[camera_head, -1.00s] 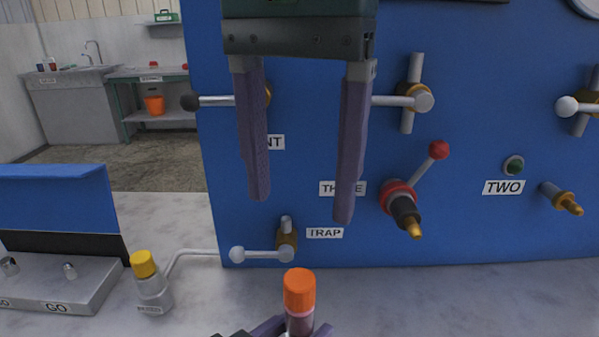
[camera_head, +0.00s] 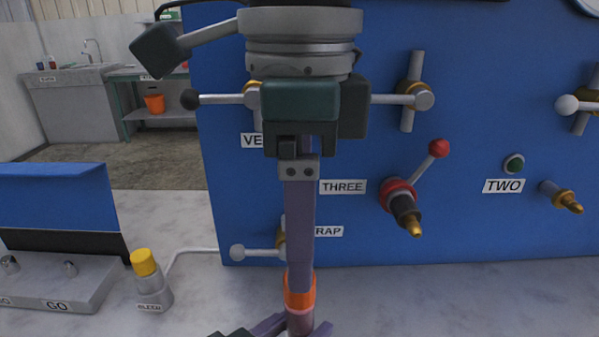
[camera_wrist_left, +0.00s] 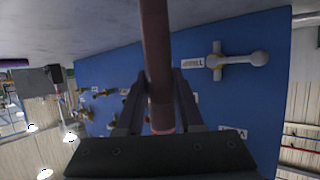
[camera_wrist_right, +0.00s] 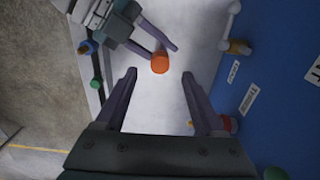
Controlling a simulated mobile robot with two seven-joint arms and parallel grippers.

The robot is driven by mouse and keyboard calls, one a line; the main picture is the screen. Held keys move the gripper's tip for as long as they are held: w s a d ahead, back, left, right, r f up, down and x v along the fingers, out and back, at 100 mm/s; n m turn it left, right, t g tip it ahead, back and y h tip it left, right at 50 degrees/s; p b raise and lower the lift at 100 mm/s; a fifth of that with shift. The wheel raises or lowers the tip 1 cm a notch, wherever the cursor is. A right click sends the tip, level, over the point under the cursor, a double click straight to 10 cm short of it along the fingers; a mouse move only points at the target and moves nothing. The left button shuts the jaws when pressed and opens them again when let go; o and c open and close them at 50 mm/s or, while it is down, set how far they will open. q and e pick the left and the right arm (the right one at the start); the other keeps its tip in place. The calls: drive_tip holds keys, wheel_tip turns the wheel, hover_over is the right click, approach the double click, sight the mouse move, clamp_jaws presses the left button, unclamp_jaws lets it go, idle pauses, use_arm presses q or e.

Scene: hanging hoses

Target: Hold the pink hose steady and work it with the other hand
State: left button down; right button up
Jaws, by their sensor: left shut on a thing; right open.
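The pink hose (camera_head: 300,323) stands at the bottom middle of the head view, with an orange cap (camera_head: 309,291) on its upper end. My left gripper (camera_head: 295,329) is shut on the hose below the cap. The left wrist view shows the hose (camera_wrist_left: 157,50) running between its fingers. My right gripper (camera_head: 300,292) points down over the cap and is seen edge-on, its near finger hiding the cap's middle. In the right wrist view its fingers are open, with the orange cap (camera_wrist_right: 160,64) centred between or just beyond the tips; contact cannot be told.
A blue panel (camera_head: 480,120) with valve handles and a red-knobbed lever (camera_head: 438,149) stands close behind. A yellow-capped bottle (camera_head: 150,285) and a grey box (camera_head: 75,285) are on the left. The pale bench top (camera_head: 450,300) is clear at the right.

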sight(313, 283)
wheel_tip(313, 283, down, 6)
drive_tip(key=shift+r, duration=0.1)
drive_tip(key=shift+c, duration=0.3)
clamp_jaws()
drive_tip(key=shift+o, duration=0.3)
unclamp_jaws()
wheel_tip(313, 283, up, 12)
wheel_tip(313, 283, down, 12)
drive_tip(key=m+y, duration=0.1)
drive_tip(key=m, duration=0.5)
drive_tip(key=shift+m+t, duration=0.4)
idle(0.6)
